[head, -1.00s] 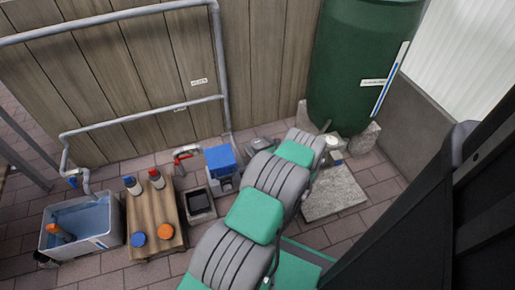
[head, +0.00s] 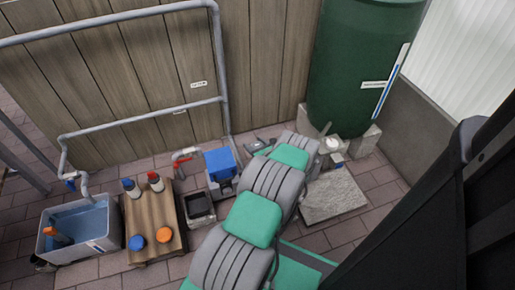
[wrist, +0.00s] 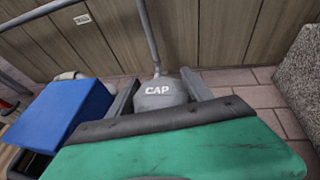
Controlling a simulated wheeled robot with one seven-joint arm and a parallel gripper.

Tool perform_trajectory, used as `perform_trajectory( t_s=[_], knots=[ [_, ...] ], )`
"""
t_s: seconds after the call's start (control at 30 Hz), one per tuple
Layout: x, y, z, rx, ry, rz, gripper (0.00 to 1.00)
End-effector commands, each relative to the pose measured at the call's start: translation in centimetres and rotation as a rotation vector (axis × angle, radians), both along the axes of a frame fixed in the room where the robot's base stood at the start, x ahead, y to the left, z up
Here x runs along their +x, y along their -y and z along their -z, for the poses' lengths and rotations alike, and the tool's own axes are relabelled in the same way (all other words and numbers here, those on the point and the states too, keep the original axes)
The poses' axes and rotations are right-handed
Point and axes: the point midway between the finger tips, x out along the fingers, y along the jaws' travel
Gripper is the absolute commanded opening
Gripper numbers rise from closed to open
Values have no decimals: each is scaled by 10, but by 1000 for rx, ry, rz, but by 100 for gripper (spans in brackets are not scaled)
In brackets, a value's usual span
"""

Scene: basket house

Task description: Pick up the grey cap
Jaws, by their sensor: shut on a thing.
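The grey cap (wrist: 162,94) is a rounded grey piece marked "CAP" in the wrist view. It sits between the two dark fingers of my gripper (wrist: 160,84), which are shut on it. Its lower part is hidden by the gripper's green and black body. In the head view, my grey and green arm reaches toward the fence, and its far end (head: 257,146) is beside the blue-lidded box. I cannot make out the cap clearly there.
The blue-lidded box (head: 220,163) stands just left of my gripper. A low wooden table (head: 153,208) with bottles and a water tub (head: 108,240) are further left. A green tank (head: 350,75) and stone slab (head: 333,198) are at right. The wooden fence (head: 170,65) is behind.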

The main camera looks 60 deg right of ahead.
Motion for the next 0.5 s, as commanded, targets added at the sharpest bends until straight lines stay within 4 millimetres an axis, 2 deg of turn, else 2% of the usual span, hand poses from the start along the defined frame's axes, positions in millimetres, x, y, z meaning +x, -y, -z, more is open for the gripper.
perform_trajectory(
  t_s=[0.03, 0.17, 0.37, 0.5],
  knots=[
    [0, 0, 0, 0, 0, 0, 30],
    [0, 0, 0, 0, 0, 0, 19],
    [0, 0, 0, 0, 0, 0, 19],
    [0, 0, -7, 0, 0, 0, 19]
  ],
)
